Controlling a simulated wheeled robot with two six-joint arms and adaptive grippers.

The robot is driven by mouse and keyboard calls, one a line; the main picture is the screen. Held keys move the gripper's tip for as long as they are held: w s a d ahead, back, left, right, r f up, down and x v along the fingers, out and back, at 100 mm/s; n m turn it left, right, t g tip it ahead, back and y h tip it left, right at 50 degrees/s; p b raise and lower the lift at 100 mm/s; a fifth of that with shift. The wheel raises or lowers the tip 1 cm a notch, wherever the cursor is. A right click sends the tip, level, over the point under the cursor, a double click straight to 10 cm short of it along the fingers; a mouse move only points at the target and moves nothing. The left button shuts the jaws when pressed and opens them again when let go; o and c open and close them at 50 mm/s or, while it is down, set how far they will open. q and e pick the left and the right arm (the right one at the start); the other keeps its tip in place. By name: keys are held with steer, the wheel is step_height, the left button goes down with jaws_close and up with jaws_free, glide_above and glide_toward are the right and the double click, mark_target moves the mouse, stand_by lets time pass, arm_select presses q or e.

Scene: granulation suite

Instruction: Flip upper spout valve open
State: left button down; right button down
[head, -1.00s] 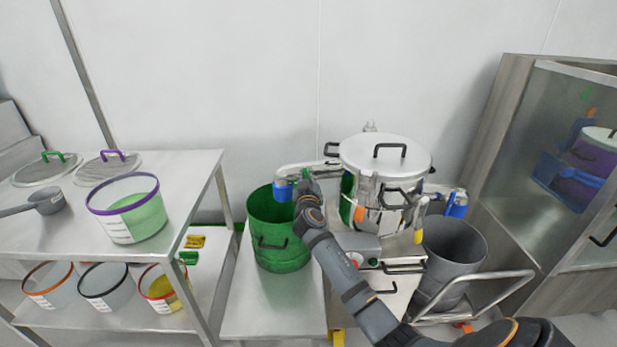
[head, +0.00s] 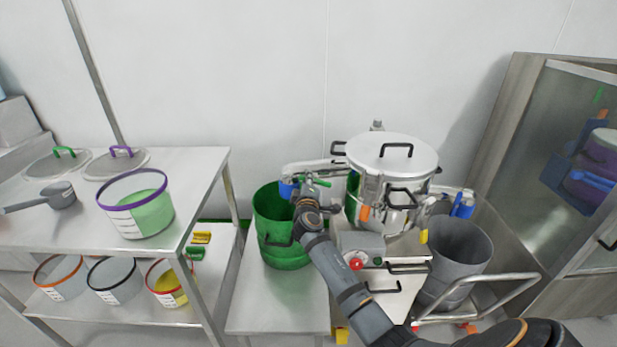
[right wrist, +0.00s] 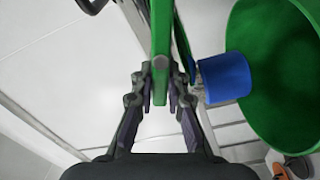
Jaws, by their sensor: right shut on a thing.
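The upper spout (head: 310,166) is a metal pipe leaving the left side of the steel granulator (head: 395,155), with a blue end (head: 287,189) over a green bucket (head: 282,226). Its green valve handle (head: 321,182) is at the spout, partly hidden by my right gripper (head: 308,184). In the right wrist view, the handle (right wrist: 161,35) is a long green bar running between the fingers of my right gripper (right wrist: 160,85), which is shut on it. The blue end (right wrist: 224,78) is just right of the fingers. My left gripper is not in view.
A grey bin (head: 458,255) on a cart stands right of the granulator, below a second blue-ended spout (head: 463,204). A steel shelf (head: 205,165) with tubs and lids is at left. A cabinet (head: 510,125) is at far right.

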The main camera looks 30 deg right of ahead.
steer(key=shift+a+f+n+p, duration=0.15)
steer(key=shift+f+n, duration=0.1)
steer(key=shift+n, duration=0.7)
steer(key=shift+d+f+n+p, duration=0.15)
steer(key=shift+f+n, duration=0.1)
steer(key=shift+n, duration=0.7)
steer(key=shift+a, duration=0.1)
steer(key=c, duration=1.3)
jaws_free()
steer(key=v, duration=1.2)
